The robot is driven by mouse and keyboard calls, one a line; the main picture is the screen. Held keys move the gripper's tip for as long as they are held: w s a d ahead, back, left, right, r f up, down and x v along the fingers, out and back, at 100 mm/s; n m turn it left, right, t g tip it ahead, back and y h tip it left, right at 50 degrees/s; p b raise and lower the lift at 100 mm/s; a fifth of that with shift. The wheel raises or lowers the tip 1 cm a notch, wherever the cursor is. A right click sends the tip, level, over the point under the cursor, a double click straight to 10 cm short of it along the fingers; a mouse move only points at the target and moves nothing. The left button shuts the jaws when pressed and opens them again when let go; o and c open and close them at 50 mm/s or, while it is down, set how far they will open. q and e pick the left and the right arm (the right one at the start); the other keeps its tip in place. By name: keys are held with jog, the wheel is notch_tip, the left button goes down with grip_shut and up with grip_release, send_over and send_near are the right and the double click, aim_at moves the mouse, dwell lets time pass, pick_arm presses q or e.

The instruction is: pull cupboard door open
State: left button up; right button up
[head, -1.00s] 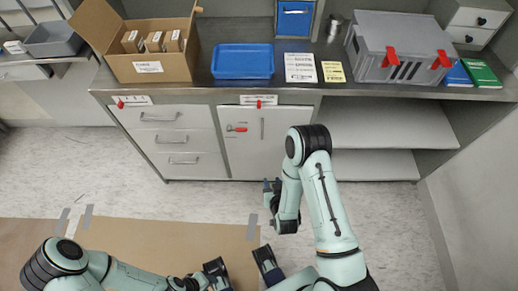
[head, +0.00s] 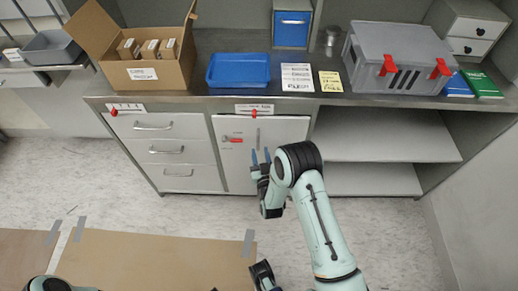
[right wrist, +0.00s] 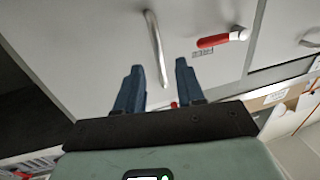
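The pale grey cupboard door (head: 285,128) is shut, under the counter between the drawers and the open shelves. It has an upright metal bar handle (head: 257,138) and a red latch (head: 233,139) left of it. My right gripper (head: 261,157) is just below the handle in the head view. In the right wrist view my right gripper (right wrist: 158,68) is open, with the handle (right wrist: 156,45) lined up between its two blue fingers. I cannot tell whether the handle is inside the gap. The red latch (right wrist: 213,42) is beside the right finger.
Drawers (head: 170,150) stand left of the door, and open shelves (head: 380,140) right of it. On the counter (head: 310,103) are an open carton (head: 175,75), a blue tray (head: 238,83) and a grey crate (head: 395,45).

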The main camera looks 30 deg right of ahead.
jog(key=shift+x, duration=1.4)
grip_shut()
